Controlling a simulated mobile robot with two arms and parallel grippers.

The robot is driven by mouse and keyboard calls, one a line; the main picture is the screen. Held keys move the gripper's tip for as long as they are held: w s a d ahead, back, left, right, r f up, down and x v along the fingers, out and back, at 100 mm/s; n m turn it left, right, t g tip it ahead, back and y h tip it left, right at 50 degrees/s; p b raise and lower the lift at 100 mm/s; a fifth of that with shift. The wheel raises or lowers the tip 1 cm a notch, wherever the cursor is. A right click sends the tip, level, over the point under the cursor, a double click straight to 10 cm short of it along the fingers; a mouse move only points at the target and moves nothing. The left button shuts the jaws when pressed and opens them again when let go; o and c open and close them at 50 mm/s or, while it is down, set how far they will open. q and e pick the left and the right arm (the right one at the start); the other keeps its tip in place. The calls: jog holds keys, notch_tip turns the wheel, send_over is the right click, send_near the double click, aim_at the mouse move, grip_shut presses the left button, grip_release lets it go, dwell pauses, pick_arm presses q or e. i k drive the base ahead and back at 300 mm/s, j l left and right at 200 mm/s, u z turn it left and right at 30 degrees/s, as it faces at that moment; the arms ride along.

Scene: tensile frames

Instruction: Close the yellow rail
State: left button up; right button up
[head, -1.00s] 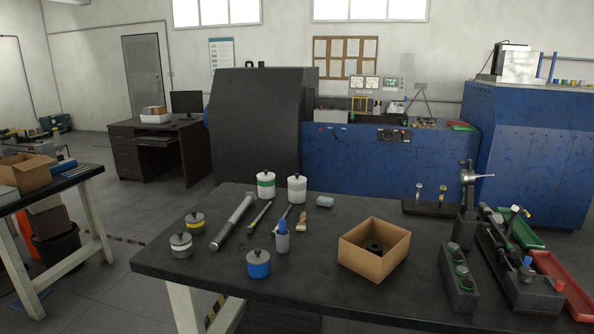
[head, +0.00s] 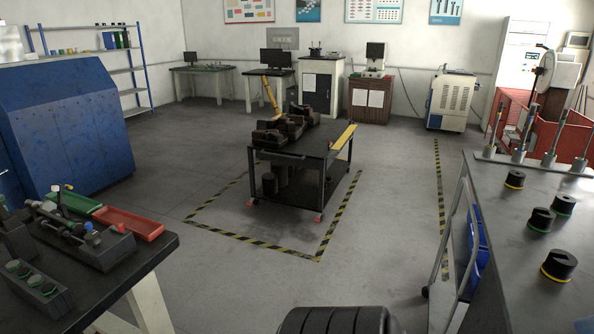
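A black cart (head: 326,150) stands on the floor in the middle of the head view. A yellow bar (head: 343,138) lies along the right edge of its top. A second yellow bar (head: 270,96) rises steeply at the cart's far left corner. I cannot tell which of these is the yellow rail, or how either is hinged. Dark brown blocks (head: 285,128) sit on the cart top between the bars. Neither of my grippers is in view.
Yellow-black floor tape (head: 338,222) surrounds the cart, with clear floor around it. A bench with trays (head: 150,250) stands at near left, a dark table with black-capped weights (head: 520,240) at right. A grey-framed trolley (head: 455,240) stands beside that table.

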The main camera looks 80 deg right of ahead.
aim_at(340, 141)
jog(key=z, duration=2.4)
jog(key=i+j, duration=0.15)
jog(key=i, duration=0.3)
jog(key=i+j, duration=0.15)
jog(key=i, duration=0.3)
jog(key=i+j, duration=0.15)
jog(key=i, duration=0.35)
jog(key=i+l+z, duration=0.2)
jog(key=i+z, duration=0.25)
jog(key=i, duration=0.55)
jog(key=i+j+z, duration=0.1)
jog(key=i+z, duration=0.3)
jog(key=i, duration=0.6)
jog(key=i+z, duration=0.15)
jog(key=i, duration=0.7)
jog(key=i+j+z, duration=0.2)
jog(key=i, duration=0.65)
jog(key=i+l+u, duration=0.25)
jog(key=i+u, duration=0.15)
jog(key=i+l+u, duration=0.35)
jog(key=i+l, duration=0.15)
jog(key=i, duration=0.1)
